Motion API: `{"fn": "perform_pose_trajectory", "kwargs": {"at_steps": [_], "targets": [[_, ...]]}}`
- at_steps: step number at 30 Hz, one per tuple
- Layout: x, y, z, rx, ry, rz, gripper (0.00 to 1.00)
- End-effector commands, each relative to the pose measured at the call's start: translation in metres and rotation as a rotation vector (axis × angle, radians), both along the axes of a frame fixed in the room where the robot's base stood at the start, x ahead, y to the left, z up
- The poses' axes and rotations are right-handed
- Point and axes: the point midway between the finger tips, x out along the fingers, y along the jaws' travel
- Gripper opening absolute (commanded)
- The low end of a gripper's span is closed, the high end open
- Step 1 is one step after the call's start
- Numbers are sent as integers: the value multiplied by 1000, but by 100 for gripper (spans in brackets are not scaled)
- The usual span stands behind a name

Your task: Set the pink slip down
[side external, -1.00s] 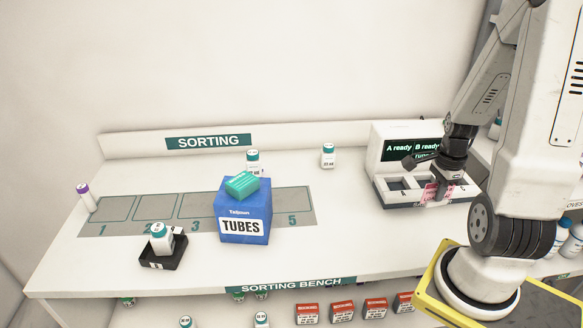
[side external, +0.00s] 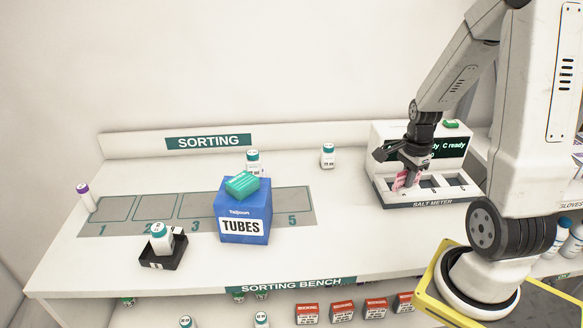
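The pink slip (side external: 401,181) is in my gripper (side external: 407,176), at the front left of the white salt meter (side external: 379,157). The gripper fingers look closed on the slip. The slip hangs upright in front of the meter's left slot area; I cannot tell whether it touches the meter. Slots marked toward the right (side external: 456,180) look empty.
A blue TUBES box (side external: 243,212) with a teal item (side external: 242,185) on top stands on the sorting mat (side external: 300,203). White bottles (side external: 328,155) and a black tray (side external: 163,255) holding a bottle stand on the bench.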

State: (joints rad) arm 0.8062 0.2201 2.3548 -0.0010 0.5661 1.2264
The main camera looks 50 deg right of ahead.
Motion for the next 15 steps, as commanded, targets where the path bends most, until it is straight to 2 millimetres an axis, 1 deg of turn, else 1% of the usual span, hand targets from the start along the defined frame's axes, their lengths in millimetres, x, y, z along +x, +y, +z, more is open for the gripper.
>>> {"fn": "perform_pose_trajectory", "kwargs": {"at_steps": [1,3,8,15], "targets": [[12,4,1,0,0,38,0],[28,10,3,0,-1,84,0],[61,27,8,-1,0,189,0],[107,60,15,-1,1,340,0]]}}
